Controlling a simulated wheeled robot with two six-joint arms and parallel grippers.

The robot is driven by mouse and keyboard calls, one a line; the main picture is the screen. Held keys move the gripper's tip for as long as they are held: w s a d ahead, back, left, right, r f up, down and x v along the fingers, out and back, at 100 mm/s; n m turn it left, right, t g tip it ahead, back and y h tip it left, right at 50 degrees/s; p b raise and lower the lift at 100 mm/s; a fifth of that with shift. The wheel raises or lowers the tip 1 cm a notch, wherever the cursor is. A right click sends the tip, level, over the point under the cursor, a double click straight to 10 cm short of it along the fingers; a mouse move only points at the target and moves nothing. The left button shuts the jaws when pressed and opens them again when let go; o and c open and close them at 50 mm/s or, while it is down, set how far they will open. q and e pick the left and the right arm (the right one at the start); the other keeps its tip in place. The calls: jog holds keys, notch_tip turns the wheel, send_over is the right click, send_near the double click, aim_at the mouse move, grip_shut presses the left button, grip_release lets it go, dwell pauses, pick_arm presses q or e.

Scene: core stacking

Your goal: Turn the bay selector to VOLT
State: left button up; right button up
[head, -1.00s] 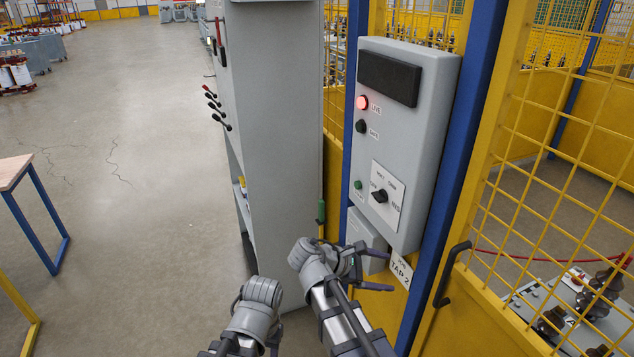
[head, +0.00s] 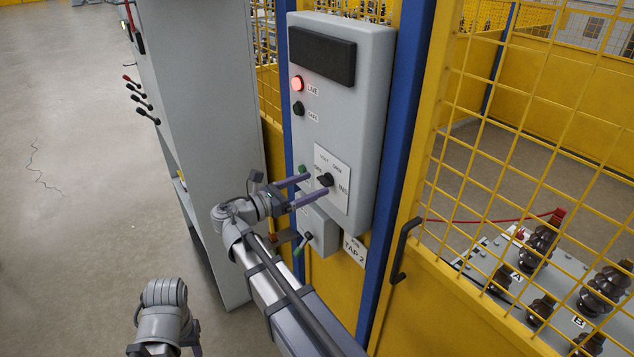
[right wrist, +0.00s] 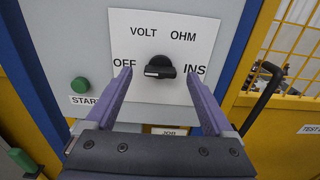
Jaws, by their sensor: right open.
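The bay selector is a black knob (head: 325,179) on a white plate (head: 333,160) low on the grey panel. In the right wrist view the knob (right wrist: 160,68) sits amid the labels VOLT, OHM, OFF and INS. Its bar lies roughly level, with a light mark at its left end, the OFF side. My right gripper (head: 316,185) is open, its purple fingers reaching to the plate. In the right wrist view the fingertips (right wrist: 158,74) stand left and right of the knob, apart from it. My left arm is at the lower left of the head view; its gripper is largely cut off.
A green START button (right wrist: 80,85) is left of the plate, close to the left finger. The red LIVE lamp (head: 297,84) is lit. A grey cabinet (head: 200,110) with levers stands left; a yellow mesh gate (head: 480,150) with a black handle (head: 403,248) is right.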

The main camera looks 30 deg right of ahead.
aim_at(325, 181)
jog(key=shift+w+d, duration=0.1)
jog(key=shift+d, duration=1.3)
jog(key=c, duration=1.4)
